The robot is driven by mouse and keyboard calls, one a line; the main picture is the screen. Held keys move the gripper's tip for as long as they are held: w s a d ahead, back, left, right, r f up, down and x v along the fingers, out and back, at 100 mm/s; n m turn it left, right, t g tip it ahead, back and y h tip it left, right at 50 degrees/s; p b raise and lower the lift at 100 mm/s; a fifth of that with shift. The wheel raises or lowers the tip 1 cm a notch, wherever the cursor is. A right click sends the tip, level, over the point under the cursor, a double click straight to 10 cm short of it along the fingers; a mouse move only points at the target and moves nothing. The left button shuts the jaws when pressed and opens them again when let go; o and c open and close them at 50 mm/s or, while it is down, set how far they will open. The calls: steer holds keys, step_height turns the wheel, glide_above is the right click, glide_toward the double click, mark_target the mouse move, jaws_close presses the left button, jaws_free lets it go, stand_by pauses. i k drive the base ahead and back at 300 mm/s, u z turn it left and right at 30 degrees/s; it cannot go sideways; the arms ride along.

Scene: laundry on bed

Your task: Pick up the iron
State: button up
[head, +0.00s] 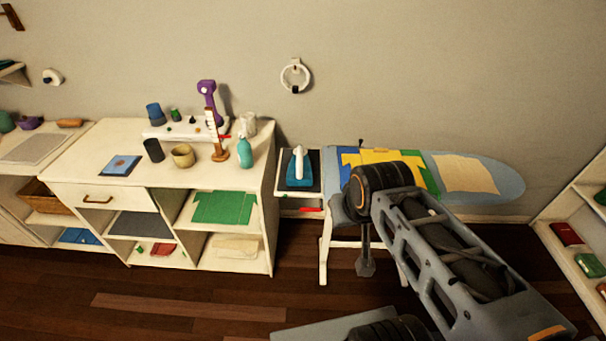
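The iron (298,168) is blue-green with a white handle. A small grey end piece (366,266), which looks like my gripper, hangs below that joint, in front of the board. It is apart from the iron, lower and to the right. Its fingers are too small to tell open from shut.
Yellow, green, blue and cream cloths lie on the board. The white cabinet (265,200) holds a teal spray bottle (245,152), cups and a purple-topped device (208,97). A shelf (560,250) stands at the right. The wooden floor (190,300) at front left is clear.

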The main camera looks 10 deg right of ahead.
mark_target(299, 173)
steer(key=z, duration=0.95)
steer(key=i, duration=0.95)
steer(key=u, duration=2.85)
steer(key=i, duration=0.5)
steer(key=u, duration=0.1)
